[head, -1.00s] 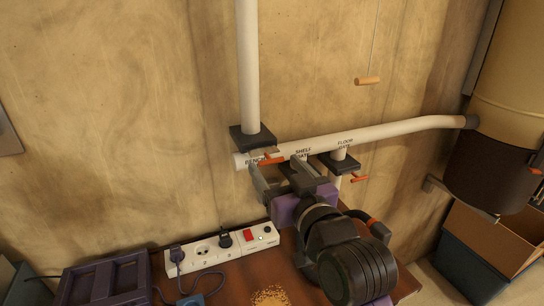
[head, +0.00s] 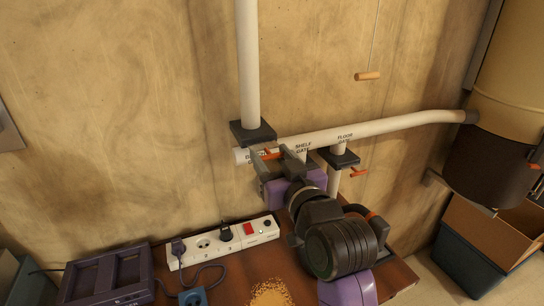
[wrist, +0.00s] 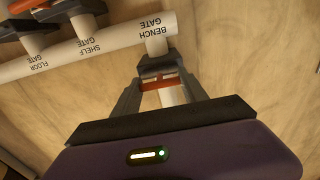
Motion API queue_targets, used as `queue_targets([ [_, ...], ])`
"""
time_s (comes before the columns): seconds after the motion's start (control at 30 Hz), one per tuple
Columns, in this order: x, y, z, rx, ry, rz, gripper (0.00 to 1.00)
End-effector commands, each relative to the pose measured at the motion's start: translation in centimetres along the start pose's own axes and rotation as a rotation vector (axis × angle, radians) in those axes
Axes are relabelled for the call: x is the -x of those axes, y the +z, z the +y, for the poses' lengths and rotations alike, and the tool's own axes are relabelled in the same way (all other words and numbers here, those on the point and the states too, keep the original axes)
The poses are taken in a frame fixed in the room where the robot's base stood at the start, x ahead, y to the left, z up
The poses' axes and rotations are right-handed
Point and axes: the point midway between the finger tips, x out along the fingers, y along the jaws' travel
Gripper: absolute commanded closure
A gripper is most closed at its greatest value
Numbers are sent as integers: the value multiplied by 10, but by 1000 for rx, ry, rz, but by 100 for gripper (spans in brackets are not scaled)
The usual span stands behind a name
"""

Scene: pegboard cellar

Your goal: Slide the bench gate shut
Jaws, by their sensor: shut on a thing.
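The bench gate's dark block (head: 253,132) sits on the vertical white pipe just above the main white pipe in the head view. Its orange handle (head: 272,154) sticks out low at its right. My gripper (head: 271,153) is shut on this handle. In the wrist view the orange handle (wrist: 158,84) lies between the fingertips of my gripper (wrist: 159,80), below the BENCH GATE label (wrist: 149,28). The fingers partly cover the label in the head view. How far the gate's slide stands out is hard to tell.
The shelf gate label (head: 303,148) is close right of my gripper; its gate is mostly hidden. The floor gate (head: 344,160) has its own orange handle (head: 360,172). A wooden pull handle (head: 368,76) hangs above.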

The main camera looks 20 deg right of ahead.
Motion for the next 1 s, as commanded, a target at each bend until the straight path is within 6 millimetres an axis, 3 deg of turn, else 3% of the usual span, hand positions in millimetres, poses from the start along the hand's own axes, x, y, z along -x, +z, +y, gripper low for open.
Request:
queue_targets([
  [0.17, -2, 0, 0, -1, 0, 0, 100],
  [0.43, -29, -1, 1, -1, 1, 0, 100],
  [0.67, -30, -1, 0, 0, 0, 1, 100],
  [0.7, -30, -1, 0, 0, 0, 2, 46],
  [0.8, -30, -1, 0, -1, 0, 2, 27],
  [1.0, -30, -1, 0, 0, 0, 1, 27],
])
